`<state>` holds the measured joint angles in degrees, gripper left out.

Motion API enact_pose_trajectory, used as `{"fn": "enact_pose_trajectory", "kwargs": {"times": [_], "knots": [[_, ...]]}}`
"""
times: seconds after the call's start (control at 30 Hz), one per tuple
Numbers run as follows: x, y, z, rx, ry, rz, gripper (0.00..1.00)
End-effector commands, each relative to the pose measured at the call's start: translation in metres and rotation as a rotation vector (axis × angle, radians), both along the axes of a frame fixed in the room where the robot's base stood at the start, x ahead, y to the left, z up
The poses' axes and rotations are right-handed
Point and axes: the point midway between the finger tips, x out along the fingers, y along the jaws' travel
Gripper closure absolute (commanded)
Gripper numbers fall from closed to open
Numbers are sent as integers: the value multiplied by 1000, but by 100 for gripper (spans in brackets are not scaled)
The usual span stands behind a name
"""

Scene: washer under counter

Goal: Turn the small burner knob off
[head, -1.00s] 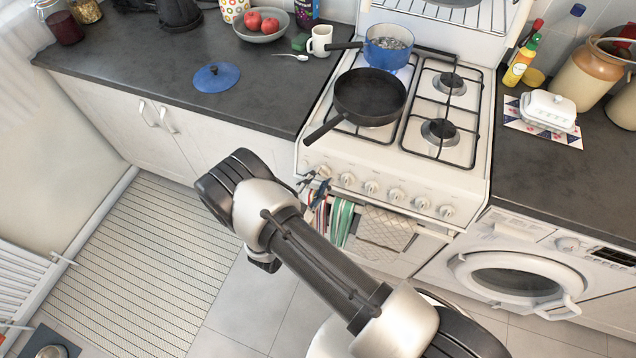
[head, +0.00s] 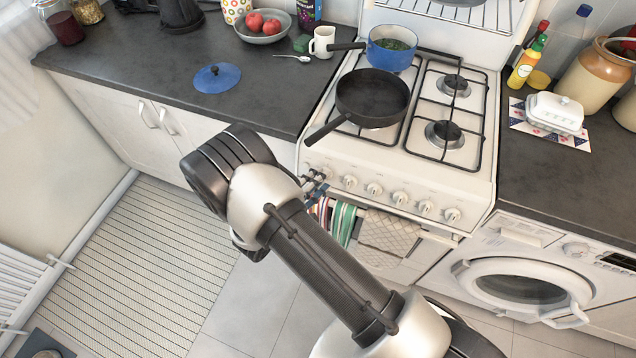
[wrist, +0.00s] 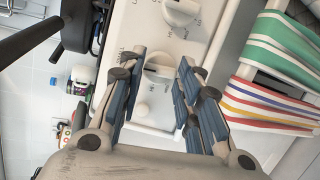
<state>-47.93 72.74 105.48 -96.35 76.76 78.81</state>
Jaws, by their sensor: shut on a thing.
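My gripper (wrist: 165,92) has its two blue-padded fingers on either side of a white stove knob (wrist: 160,66) in the wrist view, closed on it. Another white knob (wrist: 181,12) sits beside it on the panel. In the head view my gripper (head: 317,184) is at the left end of the cooker's front panel, mostly behind my arm. The row of free knobs (head: 400,198) runs to its right. A blue pot (head: 391,56) with dark greenish contents stands on the back left burner. A black frying pan (head: 372,97) stands on the front left burner.
Striped towels (head: 342,222) and a cream cloth (head: 390,234) hang just below the panel, close to my gripper. The pan's handle (head: 325,130) juts over the cooker's front left edge. A washing machine (head: 520,280) is at the right.

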Motion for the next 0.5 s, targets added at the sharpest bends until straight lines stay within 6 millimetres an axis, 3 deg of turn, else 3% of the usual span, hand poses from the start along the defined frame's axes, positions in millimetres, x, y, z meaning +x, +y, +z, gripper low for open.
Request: {"fn": "enact_pose_trajectory", "kwargs": {"times": [0.5], "knots": [[0, 0, 0, 105, -37, -29, 92]]}}
